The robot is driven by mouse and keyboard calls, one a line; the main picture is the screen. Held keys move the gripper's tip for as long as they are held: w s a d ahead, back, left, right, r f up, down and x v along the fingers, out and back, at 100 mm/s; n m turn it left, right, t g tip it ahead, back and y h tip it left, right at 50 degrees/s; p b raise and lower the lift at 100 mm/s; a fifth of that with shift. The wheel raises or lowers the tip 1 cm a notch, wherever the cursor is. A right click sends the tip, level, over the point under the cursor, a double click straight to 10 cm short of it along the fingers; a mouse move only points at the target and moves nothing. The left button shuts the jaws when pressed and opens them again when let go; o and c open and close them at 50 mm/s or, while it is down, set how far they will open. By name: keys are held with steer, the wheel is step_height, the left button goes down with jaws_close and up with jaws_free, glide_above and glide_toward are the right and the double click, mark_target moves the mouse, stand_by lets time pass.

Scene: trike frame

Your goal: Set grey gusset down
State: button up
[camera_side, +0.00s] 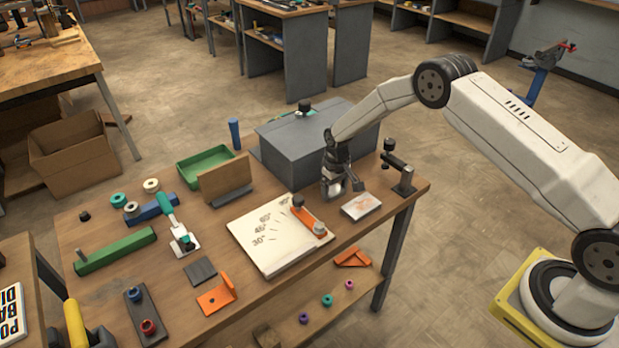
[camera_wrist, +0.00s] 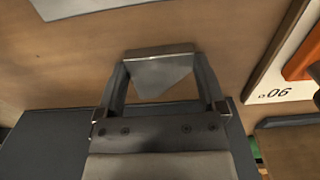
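The grey gusset (camera_wrist: 163,77) is a light grey plate with a straight far edge, tapering toward my gripper. In the wrist view it spans the space between the two fingers of my gripper (camera_wrist: 162,62), which touch it at both sides. In the side view my gripper (camera_side: 342,187) is low over the right part of the wooden bench (camera_side: 240,215), between the grey box and a pale flat plate (camera_side: 361,207). The gusset is hard to make out there. I cannot tell whether it touches the bench top.
A pale angle board (camera_side: 268,251) with an orange clamped piece (camera_side: 312,222) lies left of my gripper. The large grey box (camera_side: 305,145) stands behind it. A dark clamp post (camera_side: 401,179) stands at the right edge. Bare wood shows around the pale plate.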

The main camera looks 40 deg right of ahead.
mark_target(334, 191)
steer(key=shift+o, duration=0.2)
steer(key=shift+w+a+r, duration=0.1)
steer(key=shift+w+r, duration=0.05)
steer(key=shift+r, duration=3.75)
steer(key=shift+s+a+r, duration=0.1)
steer(key=shift+s+r, duration=0.2)
steer(key=shift+r, duration=0.15)
steer(key=s+a+r+t, duration=0.1)
steer(key=s+r, duration=0.3)
steer(key=s, duration=0.5)
steer(key=s+a+r, duration=0.1)
steer(key=s+r, duration=0.3)
steer(key=s, duration=0.4)
steer(key=s+a+r+t, duration=0.1)
steer(key=s+r, duration=0.3)
steer(key=s, duration=0.5)
steer(key=shift+s+t, duration=0.3)
steer(key=shift+s, duration=0.05)
steer(key=shift+w, duration=0.15)
